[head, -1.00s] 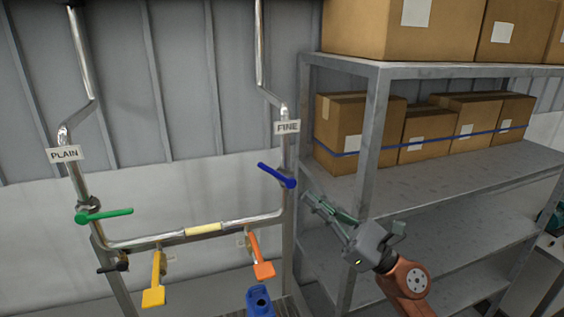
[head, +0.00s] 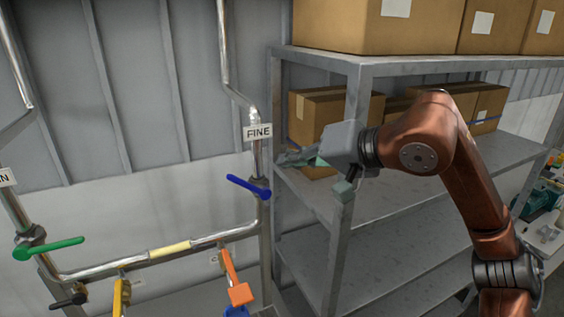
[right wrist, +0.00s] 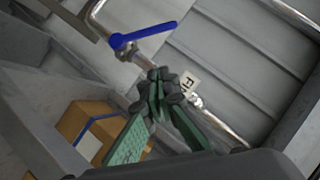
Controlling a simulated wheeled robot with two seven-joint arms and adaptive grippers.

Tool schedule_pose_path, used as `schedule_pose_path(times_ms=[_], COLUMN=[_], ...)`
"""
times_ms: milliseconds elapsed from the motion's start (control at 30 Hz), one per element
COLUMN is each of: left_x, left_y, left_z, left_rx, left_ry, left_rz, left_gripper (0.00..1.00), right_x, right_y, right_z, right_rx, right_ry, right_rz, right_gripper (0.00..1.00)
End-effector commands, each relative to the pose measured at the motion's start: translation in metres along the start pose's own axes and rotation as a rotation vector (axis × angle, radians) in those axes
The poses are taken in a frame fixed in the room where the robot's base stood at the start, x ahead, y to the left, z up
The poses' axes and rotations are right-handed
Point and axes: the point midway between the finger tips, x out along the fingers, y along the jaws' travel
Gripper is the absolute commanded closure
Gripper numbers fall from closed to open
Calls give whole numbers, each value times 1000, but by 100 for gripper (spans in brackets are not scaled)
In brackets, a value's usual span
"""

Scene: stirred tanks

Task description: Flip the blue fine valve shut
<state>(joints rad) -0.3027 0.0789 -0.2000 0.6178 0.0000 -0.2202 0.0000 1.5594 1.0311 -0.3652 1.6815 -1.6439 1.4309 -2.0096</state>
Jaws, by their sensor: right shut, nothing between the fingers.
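The blue valve handle (head: 247,187) sits on the right-hand steel pipe below the FINE label (head: 257,131). It lies across the pipe, pointing left and slightly up from its pivot. My right gripper (head: 284,158) is shut and empty, to the right of the pipe, above and right of the handle and apart from it. In the right wrist view the shut fingertips (right wrist: 157,75) show below the blue handle (right wrist: 144,35), with a gap between them. My left gripper is not in view.
A green handle (head: 50,248) is on the left pipe. A yellow lever (head: 121,297) and an orange lever (head: 236,280) hang below the cross pipe. A metal shelf (head: 352,130) with cardboard boxes stands close on the right, behind my right arm.

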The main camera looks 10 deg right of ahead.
Motion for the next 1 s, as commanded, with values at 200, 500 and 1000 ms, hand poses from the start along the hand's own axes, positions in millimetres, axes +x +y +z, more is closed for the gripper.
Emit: schedule_pose_path(times_ms=[200, 500, 1000], left_x=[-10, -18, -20], left_y=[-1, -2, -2], left_z=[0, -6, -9], left_rx=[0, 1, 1], left_ry=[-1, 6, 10], left_rz=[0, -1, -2], left_gripper=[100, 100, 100], right_x=[47, 92, 104], right_y=[-2, -4, -3], right_z=[1, 18, 30], right_rx=[2, -1, 1], right_ry=[-7, -7, -5], right_rz=[-3, -7, -6], right_gripper=[100, 100, 100])
